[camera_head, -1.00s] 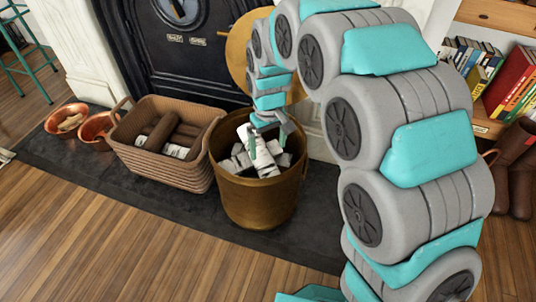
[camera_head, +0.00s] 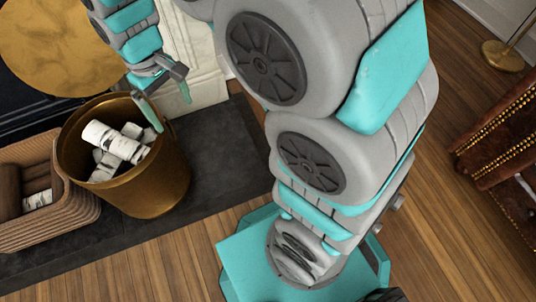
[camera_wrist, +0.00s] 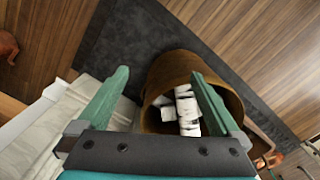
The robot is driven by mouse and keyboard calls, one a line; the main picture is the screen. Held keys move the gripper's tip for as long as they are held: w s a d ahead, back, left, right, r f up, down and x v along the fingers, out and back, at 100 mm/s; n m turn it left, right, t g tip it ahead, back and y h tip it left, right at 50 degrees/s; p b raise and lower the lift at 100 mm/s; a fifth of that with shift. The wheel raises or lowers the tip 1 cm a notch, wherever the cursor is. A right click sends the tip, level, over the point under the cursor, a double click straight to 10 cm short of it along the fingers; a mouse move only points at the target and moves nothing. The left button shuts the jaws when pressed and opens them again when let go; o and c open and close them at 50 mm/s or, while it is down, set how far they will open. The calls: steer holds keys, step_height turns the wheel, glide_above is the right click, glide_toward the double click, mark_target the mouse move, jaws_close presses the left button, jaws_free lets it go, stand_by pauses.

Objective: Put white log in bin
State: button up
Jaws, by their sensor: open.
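The brass bin (camera_head: 150,190) stands on the dark hearth slab with several white birch logs inside. One white log (camera_head: 112,140) lies on top of the pile in the bin; the logs (camera_wrist: 186,108) also show inside the bin in the wrist view. My gripper (camera_head: 168,108) is above the bin's right rim. Its two green fingers (camera_wrist: 157,92) are spread apart with nothing between them. The wrist view looks down past the fingers at the bin (camera_wrist: 180,66).
A brown wicker basket (camera_head: 72,215) with dark logs and a white one (camera_head: 38,200) stands left of the bin. A round gold disc (camera_head: 75,45) is behind. A studded leather chair (camera_head: 500,135) is at the right. Open wooden floor lies in front.

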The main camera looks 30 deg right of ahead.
steer(key=s+d+m, duration=0.2)
steer(key=s+d, duration=0.5)
steer(key=s, duration=0.4)
steer(key=s+d+m+g, duration=0.1)
steer(key=s+d+m, duration=0.2)
steer(key=s+d, duration=0.4)
steer(key=s, duration=0.4)
steer(key=shift+r+m, duration=0.3)
steer(key=shift+r, duration=0.05)
